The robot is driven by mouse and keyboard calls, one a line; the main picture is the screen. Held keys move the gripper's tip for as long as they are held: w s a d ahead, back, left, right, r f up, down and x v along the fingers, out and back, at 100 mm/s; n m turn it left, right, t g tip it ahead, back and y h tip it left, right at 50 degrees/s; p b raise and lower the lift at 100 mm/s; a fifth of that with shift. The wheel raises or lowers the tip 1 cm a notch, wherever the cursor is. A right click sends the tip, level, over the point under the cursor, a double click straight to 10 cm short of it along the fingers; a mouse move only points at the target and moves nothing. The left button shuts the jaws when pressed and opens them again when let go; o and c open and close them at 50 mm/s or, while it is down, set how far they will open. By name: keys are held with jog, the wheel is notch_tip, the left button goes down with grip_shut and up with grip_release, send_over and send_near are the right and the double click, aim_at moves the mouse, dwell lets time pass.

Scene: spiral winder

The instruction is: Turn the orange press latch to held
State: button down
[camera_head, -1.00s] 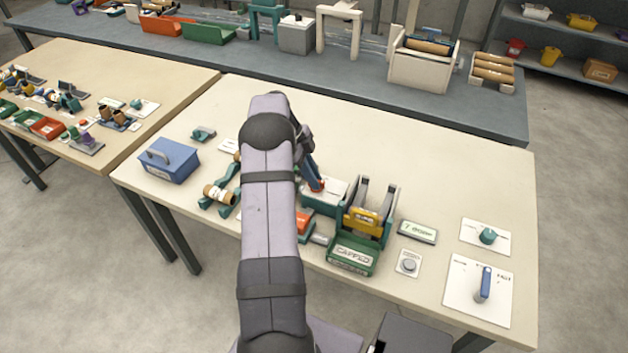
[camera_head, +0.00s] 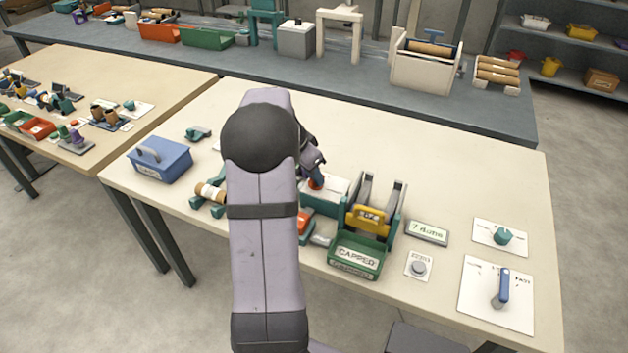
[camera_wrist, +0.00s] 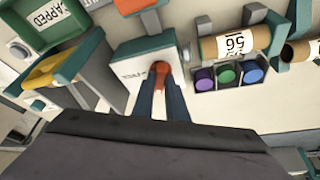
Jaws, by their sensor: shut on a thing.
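The orange press latch (camera_wrist: 161,68) shows in the wrist view between my fingertips, on a white panel (camera_wrist: 138,62) with dark lettering that I cannot fully read. The latch also shows as a small red-orange spot in the head view (camera_head: 315,183). My gripper (camera_wrist: 160,80) is shut on the latch, with a blue-grey finger on each side of it. In the head view my gripper (camera_head: 316,172) is partly hidden behind my arm. The fingers cover the lower part of the latch, so I cannot tell its exact setting.
Right of the latch stand a teal frame with a yellow part (camera_head: 367,217) and a green CAPPED tray (camera_head: 357,256). A cardboard tube marked 56 (camera_wrist: 228,43) and coloured caps (camera_wrist: 228,74) lie close by in the wrist view. A blue box (camera_head: 160,158) stands left.

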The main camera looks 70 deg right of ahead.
jog(key=n+t, duration=0.1)
jog(key=n, duration=0.1)
jog(key=shift+s+n, duration=0.1)
jog(key=shift+n, duration=0.2)
jog(key=shift+n+t+h, duration=0.3)
jog(key=shift+n+t, duration=0.2)
jog(key=shift+n, duration=0.7)
jog(key=shift+p, duration=0.3)
jog(key=c, duration=1.8)
grip_release()
jog(key=shift+o, duration=0.2)
jog(key=shift+r, duration=0.1)
jog(key=b+v, duration=0.1)
jog(key=v, duration=0.6)
jog(key=shift+a+r, duration=0.1)
